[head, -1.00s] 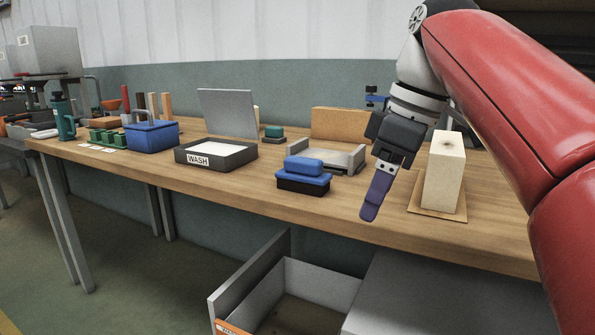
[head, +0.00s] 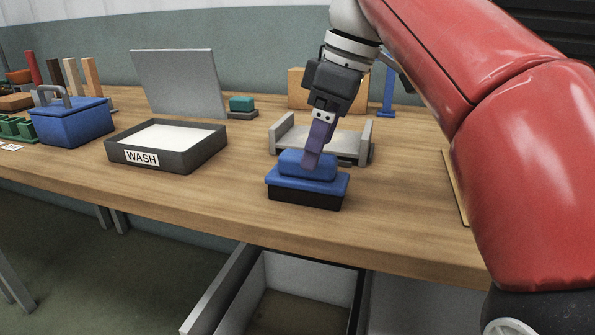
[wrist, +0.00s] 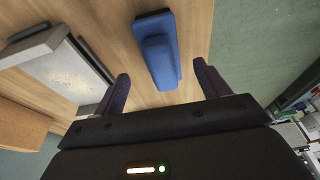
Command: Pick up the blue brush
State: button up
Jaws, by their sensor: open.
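The blue brush (head: 307,182) sits on the wooden table near its front edge, with a blue handle block on top and a dark base below. In the head view my gripper (head: 311,160) is over it, fingers pointing down, and partly covers its handle. In the wrist view the brush (wrist: 158,50) lies ahead of the fingertips and between their lines, apart from both. My gripper (wrist: 165,85) is open and empty there, with purple fingers spread wide.
A grey tray-like holder (head: 345,148) stands right behind the brush. A dark tray labelled WASH (head: 120,155) and a blue caddy (head: 72,122) are to the left. A drawer or bin (head: 258,270) is open below the table edge. The tabletop (head: 220,205) left of the brush is clear.

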aim_at(304, 176)
jog(key=x, duration=0.2)
jog(key=b+x, duration=0.1)
jog(key=x, duration=0.4)
jog(key=shift+a+r+b, duration=0.1)
jog(key=shift+a+b, duration=0.15)
jog(key=shift+b, duration=0.1)
jog(key=c, duration=1.2)
notch_tip(304, 176, up, 10)
jog(key=p, duration=0.3)
jog(key=shift+p, duration=0.35)
jog(key=shift+c, duration=0.2)
